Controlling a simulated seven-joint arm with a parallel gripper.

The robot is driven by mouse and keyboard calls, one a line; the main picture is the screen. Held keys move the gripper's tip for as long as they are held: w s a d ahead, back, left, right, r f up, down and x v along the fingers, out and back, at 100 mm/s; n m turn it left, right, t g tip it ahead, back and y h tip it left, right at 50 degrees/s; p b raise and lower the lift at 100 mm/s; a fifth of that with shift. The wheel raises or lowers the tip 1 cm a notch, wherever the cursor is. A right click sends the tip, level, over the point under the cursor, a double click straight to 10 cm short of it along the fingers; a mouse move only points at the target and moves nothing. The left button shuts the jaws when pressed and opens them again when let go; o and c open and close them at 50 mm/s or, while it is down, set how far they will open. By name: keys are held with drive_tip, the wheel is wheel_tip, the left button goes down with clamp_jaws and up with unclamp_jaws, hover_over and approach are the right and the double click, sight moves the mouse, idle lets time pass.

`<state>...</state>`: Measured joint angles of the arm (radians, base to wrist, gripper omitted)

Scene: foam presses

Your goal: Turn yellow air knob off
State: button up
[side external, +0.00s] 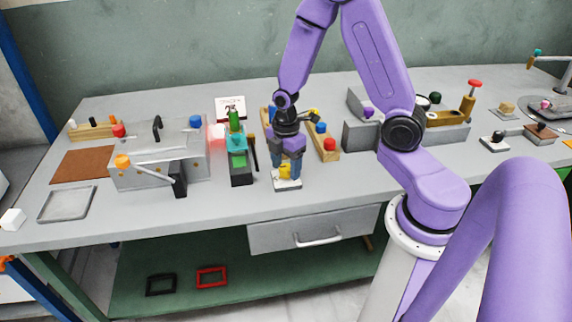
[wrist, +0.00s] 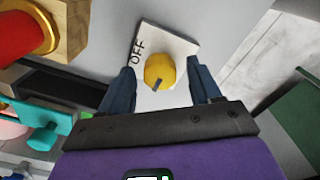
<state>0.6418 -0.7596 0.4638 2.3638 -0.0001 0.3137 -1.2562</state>
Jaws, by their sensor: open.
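The yellow air knob (side external: 285,173) sits on a small white plate (side external: 287,185) near the front edge of the bench. In the wrist view the round yellow knob (wrist: 160,70) shows a dark pointer mark on its lower side. The white plate (wrist: 178,43) carries the word OFF at its left edge, and the pointer is turned away from that word. My gripper (side external: 287,170) points down over the knob. In the wrist view its two blue fingers (wrist: 162,82) stand open, one on each side of the knob. I cannot tell whether either finger touches it.
A green and teal press (side external: 239,160) stands close left of the knob. A wooden block with red and blue knobs (side external: 326,145) is behind it to the right. A grey metal box (side external: 150,160) is further left. Bare bench lies to the right.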

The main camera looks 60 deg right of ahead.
drive_tip(key=c, duration=1)
drive_tip(key=shift+c, duration=0.2)
drive_tip(key=shift+m, duration=0.5)
drive_tip(key=m, duration=0.3)
drive_tip(key=shift+m, duration=0.4)
drive_tip(key=m, duration=0.4)
drive_tip(key=shift+m, duration=0.3)
drive_tip(key=m, duration=0.4)
drive_tip(key=shift+m, duration=2.2)
